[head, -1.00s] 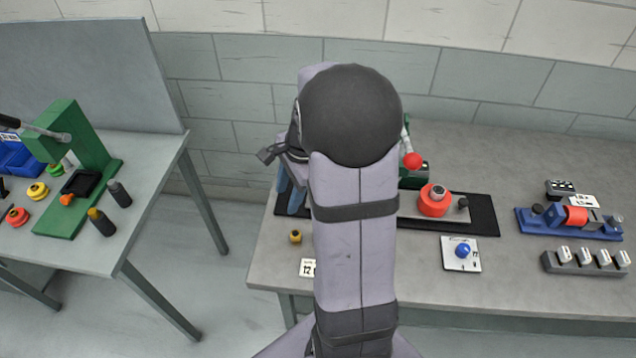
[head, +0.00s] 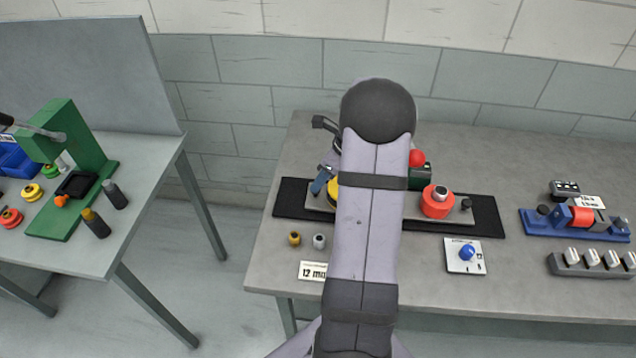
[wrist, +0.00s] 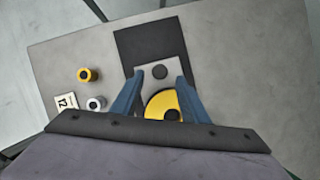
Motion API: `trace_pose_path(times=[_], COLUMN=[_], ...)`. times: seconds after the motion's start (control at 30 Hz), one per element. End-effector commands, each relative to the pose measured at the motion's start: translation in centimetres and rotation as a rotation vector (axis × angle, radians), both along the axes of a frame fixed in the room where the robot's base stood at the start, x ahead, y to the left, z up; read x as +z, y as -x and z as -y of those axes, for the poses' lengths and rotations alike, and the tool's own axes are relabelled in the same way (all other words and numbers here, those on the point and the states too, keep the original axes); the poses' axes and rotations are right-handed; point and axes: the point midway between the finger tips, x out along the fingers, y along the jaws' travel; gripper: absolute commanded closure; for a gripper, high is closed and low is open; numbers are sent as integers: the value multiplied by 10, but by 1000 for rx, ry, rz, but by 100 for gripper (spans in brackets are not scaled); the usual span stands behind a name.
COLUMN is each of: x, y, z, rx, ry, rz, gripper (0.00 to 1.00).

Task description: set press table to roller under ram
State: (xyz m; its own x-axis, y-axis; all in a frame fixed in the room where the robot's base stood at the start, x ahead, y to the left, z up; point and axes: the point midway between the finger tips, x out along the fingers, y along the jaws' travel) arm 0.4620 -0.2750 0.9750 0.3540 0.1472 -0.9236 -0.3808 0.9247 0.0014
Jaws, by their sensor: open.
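The press table looks like a long grey plate (head: 408,208) lying on a black mat (head: 484,212). It carries a red roller (head: 437,203) near its right end and a yellow roller (head: 333,188) near its left end. A green press body with a red ball (head: 417,157) stands behind it; my arm hides the ram and the plate's middle. My gripper (head: 318,187) is open above the plate's left end. In the wrist view, its blue fingers (wrist: 159,78) lie either side of the yellow roller (wrist: 163,106) and a dark knob (wrist: 160,72); contact cannot be told.
A small yellow part (head: 294,238), a silver part (head: 319,241) and a "12" card (head: 312,271) lie at front left. A blue-knobbed plate (head: 466,253), blue fixture (head: 575,222) and grey holder (head: 592,264) are to the right. Another green press (head: 75,160) stands on the left bench.

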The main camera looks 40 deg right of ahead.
Motion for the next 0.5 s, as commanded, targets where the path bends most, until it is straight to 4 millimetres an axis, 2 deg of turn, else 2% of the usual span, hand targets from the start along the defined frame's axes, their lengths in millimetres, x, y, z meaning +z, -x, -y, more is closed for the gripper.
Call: trace_pose_path(times=[0.23, 0.5], x=[-27, -38], y=[-11, -15], z=[-5, -6], rx=[3, 3], ry=[-1, 1], rz=[-2, 0], gripper=[59, 59])
